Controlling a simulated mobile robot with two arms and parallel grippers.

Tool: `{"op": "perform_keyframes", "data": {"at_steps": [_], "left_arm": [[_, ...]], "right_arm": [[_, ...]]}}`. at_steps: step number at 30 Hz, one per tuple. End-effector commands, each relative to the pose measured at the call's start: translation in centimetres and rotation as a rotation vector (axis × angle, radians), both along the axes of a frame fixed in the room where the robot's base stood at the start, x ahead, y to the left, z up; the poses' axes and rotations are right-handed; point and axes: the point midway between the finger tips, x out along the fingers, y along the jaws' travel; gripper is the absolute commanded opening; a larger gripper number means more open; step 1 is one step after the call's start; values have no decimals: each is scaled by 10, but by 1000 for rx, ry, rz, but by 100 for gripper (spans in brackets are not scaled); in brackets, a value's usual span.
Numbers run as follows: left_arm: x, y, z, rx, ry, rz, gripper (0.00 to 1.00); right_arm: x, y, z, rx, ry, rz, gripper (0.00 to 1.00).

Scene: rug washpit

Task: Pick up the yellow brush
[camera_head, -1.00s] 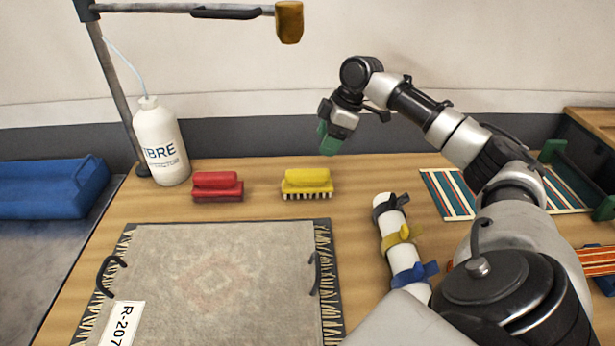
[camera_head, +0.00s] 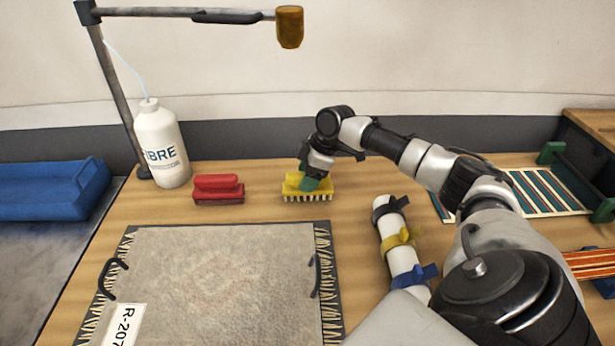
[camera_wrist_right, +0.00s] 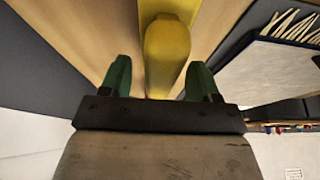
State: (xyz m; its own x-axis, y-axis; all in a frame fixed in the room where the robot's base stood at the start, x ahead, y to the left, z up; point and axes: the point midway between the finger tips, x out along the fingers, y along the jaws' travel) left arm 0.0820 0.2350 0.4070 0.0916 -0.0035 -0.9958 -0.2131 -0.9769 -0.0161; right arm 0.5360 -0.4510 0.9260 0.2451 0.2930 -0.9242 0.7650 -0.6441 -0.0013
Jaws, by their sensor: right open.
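The yellow brush (camera_head: 319,193) stands bristles down on the wooden table, beyond the far right corner of the rug. My right gripper (camera_head: 309,183) is at the brush from above and hides part of its handle. In the right wrist view the yellow handle (camera_wrist_right: 168,55) runs between the two green fingertips of my right gripper (camera_wrist_right: 159,80). A gap shows on each side, so the fingers are open around the handle and not closed on it. My left gripper is in neither view.
A red brush (camera_head: 218,190) lies to the left of the yellow one, with a white bottle (camera_head: 161,145) behind it. The rug (camera_head: 220,275) covers the front. A white roll with coloured straps (camera_head: 398,240) lies to the right. A lamp arm (camera_head: 200,14) hangs above.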

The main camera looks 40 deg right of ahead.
Motion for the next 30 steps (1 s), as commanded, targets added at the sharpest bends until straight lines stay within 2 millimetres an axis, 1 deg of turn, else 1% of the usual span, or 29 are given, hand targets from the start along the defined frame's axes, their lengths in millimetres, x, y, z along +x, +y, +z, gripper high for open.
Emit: {"op": "perform_keyframes", "data": {"at_steps": [30], "left_arm": [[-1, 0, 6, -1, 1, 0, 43]], "right_arm": [[0, 0, -5, -1, -1, 0, 62]]}}
